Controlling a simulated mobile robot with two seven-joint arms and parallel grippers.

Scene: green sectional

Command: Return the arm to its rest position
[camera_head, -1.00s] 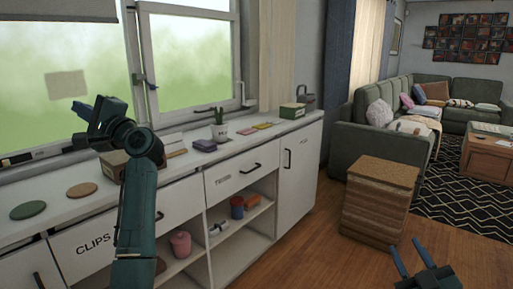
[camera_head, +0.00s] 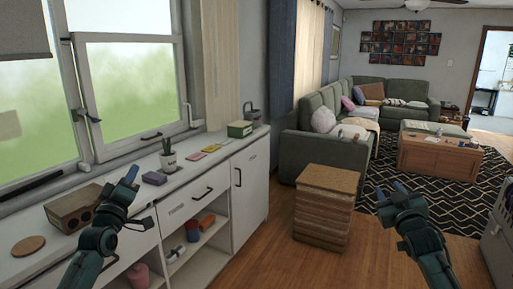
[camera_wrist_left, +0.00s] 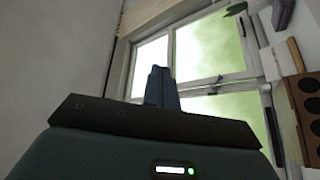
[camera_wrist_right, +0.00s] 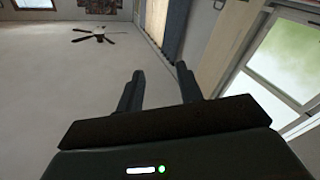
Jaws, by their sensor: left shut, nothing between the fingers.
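My left gripper (camera_head: 130,178) is raised in front of the white counter at the left of the head view. Its blue fingers are together and empty, and they also show shut in the left wrist view (camera_wrist_left: 160,86). My right gripper (camera_head: 390,190) is raised at the right of the head view, over the floor and rug area. Its fingers stand apart with nothing between them, which also shows in the right wrist view (camera_wrist_right: 162,85). Both forearms come up from the bottom of the head view.
The white counter (camera_head: 110,193) with drawers runs along the window. It carries a brown box with holes (camera_head: 72,208), a round cork disc (camera_head: 28,245), a potted plant (camera_head: 168,160) and a green box (camera_head: 240,128). A layered brown block (camera_head: 324,205) stands on the floor.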

